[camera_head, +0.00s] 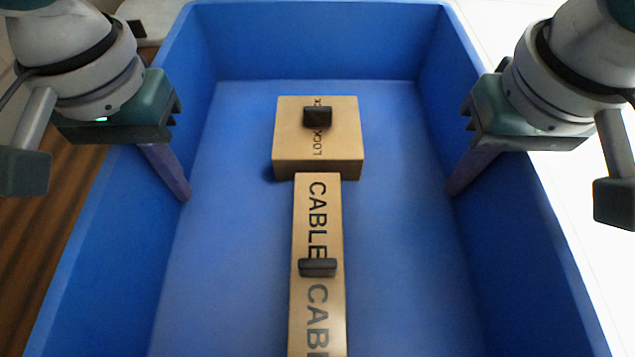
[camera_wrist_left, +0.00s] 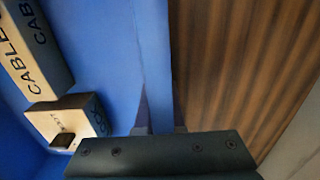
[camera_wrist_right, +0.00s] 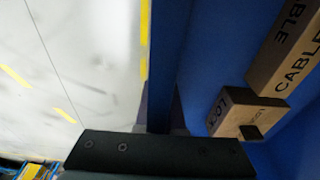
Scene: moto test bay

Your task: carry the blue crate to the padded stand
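The blue crate (camera_head: 390,215) fills the middle of the head view, open side up. My left gripper (camera_head: 168,175) straddles its left wall, one finger inside, and is shut on it; the left wrist view shows the wall (camera_wrist_left: 152,60) between the fingers. My right gripper (camera_head: 468,175) is shut on the right wall the same way; that wall (camera_wrist_right: 168,60) also runs between the fingers in the right wrist view. In the crate lie a squarish wooden box (camera_head: 290,150) marked LOCK and a long wooden box (camera_head: 318,225) marked CABLE, each with a dark handle. I cannot make out the padded stand.
A brown slatted wooden surface (camera_wrist_left: 225,70) lies beside the crate's left wall. A pale floor (camera_wrist_right: 80,60) with yellow markings lies beyond its right wall and looks open. Small blue and yellow items (camera_wrist_right: 32,170) show at the lower left of the right wrist view.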

